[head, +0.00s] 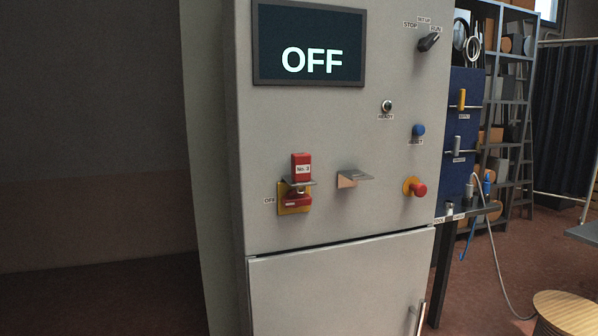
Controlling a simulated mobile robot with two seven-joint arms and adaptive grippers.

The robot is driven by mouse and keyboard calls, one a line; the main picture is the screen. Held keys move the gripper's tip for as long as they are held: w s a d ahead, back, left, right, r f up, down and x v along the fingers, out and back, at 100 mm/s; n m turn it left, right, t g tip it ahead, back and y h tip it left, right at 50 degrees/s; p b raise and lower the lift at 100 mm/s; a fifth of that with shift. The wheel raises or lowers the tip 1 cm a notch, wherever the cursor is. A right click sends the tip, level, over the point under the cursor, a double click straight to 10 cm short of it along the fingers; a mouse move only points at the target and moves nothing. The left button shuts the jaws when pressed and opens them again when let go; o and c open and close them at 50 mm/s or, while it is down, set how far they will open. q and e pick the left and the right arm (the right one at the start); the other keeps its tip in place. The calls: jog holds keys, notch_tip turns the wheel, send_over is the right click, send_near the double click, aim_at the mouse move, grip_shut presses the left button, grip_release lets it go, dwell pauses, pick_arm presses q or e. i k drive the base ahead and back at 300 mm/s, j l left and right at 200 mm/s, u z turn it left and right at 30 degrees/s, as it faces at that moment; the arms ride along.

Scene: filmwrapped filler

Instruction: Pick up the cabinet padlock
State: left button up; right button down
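A red block-shaped padlock (301,161) with a white label, apparently "No. 8", is upright on the front of the grey cabinet (330,130). It appears to rest on a small metal ledge (301,183), just above a red rotary switch handle (297,200) on a yellow plate (286,210) marked OFF. I cannot make out its shackle, or whether it is locked onto anything. A similar metal bracket (353,178) to its right is empty. Neither of my grippers is in view.
The cabinet has a screen (309,45) reading OFF, a selector knob (429,42), a blue button (418,130) and a red emergency stop (415,188). A door handle (421,318) is below. A round wooden stool top (568,312) stands lower right.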

aim_at(301, 163)
jog(key=i+l+u, duration=0.1)
jog(key=u, duration=0.3)
jog(key=l+u, duration=0.25)
jog(key=u, duration=0.15)
jog(key=i+l+u, duration=0.2)
jog(key=l, duration=0.25)
jog(key=l+u, duration=0.15)
jog(key=l, duration=0.3)
